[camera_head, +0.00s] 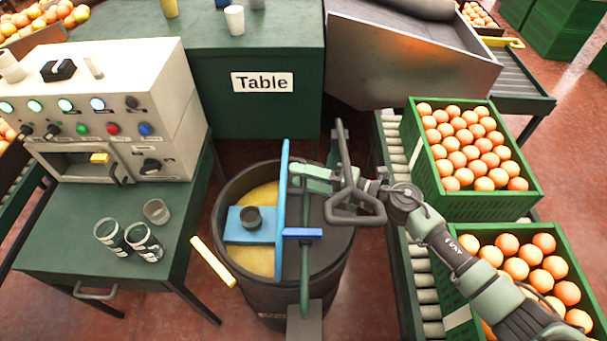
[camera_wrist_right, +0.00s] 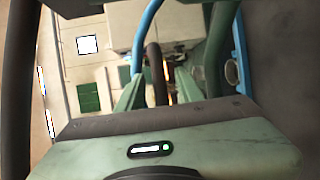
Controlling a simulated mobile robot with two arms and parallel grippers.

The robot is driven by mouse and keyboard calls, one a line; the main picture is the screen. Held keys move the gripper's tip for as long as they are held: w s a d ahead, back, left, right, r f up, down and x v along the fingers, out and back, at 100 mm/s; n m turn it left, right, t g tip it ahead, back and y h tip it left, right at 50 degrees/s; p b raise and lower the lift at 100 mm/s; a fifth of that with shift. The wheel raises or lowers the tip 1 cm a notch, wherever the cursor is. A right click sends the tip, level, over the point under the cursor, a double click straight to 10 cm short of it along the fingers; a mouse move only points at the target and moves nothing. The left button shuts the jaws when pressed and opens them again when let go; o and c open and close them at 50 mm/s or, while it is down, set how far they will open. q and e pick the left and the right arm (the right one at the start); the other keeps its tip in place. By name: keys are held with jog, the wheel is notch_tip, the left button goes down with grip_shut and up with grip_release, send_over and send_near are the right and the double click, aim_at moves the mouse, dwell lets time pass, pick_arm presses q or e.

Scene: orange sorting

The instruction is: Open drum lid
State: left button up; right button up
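The dark drum (camera_head: 232,262) stands at the centre front of the head view. Its left half is uncovered and shows yellow contents (camera_head: 262,196), a blue plate (camera_head: 236,237) and a dark cup (camera_head: 251,217). A blue lid part (camera_head: 281,215) stands upright, seen nearly edge-on. The drum's right half has a dark cover (camera_head: 333,212). My right gripper (camera_head: 297,172) is at the blue part's upper end. In the right wrist view its green fingers (camera_wrist_right: 157,92) are apart with a dark curved bar (camera_wrist_right: 153,60) between them; contact is unclear. My left gripper is out of view.
Green crates of oranges (camera_head: 532,193) line the roller conveyor (camera_head: 422,284) on the right. A side table (camera_head: 75,232) with cups and a control box (camera_head: 110,105) stands left. The labelled green table (camera_head: 262,115) and a metal chute (camera_head: 400,65) are behind.

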grip_shut()
jog(key=shift+f, duration=0.1)
dwell(1.3)
